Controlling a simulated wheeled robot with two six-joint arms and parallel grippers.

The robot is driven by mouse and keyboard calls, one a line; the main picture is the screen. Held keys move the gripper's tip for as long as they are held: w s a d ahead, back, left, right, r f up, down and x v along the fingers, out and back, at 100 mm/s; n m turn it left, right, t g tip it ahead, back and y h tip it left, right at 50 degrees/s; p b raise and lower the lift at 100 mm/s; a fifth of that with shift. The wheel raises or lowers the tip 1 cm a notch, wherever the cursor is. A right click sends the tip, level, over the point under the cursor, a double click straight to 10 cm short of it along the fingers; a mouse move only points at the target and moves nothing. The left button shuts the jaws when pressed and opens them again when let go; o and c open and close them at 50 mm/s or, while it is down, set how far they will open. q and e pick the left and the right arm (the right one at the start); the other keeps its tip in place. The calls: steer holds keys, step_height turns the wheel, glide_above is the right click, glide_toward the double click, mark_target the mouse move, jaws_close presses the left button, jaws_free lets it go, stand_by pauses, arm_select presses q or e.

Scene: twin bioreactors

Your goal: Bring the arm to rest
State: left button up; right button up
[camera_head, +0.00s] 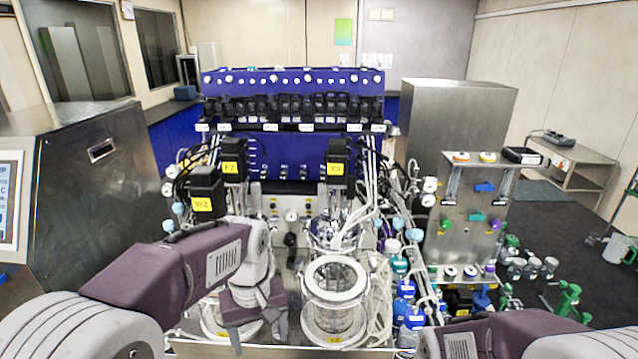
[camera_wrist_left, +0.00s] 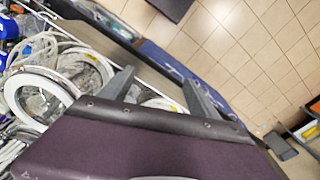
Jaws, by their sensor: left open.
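My left arm comes in from the left in the head view. Its left gripper (camera_head: 258,325) points down in front of the twin bioreactors, just left of the round glass vessel (camera_head: 335,315) with a white ring on top. The gripper is open, and I see nothing between its fingers. In the left wrist view the two grey fingers of the left gripper (camera_wrist_left: 158,88) stand apart, and the white ring (camera_wrist_left: 38,95) shows at the left. My right arm shows at the lower right of the head view, but its gripper is out of the picture.
A blue rack (camera_head: 290,80) with black units stands behind the vessels. Tubes and blue-capped bottles (camera_head: 408,315) crowd the right side of the bench. A steel cabinet (camera_head: 85,200) stands at the left. Tiled floor (camera_wrist_left: 250,50) shows clear in the left wrist view.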

arm_select(q)
steer(key=s+a+f+m+b, duration=0.2)
steer(key=s+a+f+b, duration=0.1)
steer(key=f, duration=0.8)
steer(key=s+a+f+m+t+b, duration=0.1)
steer(key=s+a+f+m+b, duration=0.1)
steer(key=f+b, duration=0.4)
step_height(320, 180, down, 5)
steer(key=s+a, duration=0.1)
steer(key=s, duration=0.1)
steer(key=shift+s+r, duration=0.15)
steer(key=shift+s, duration=0.2)
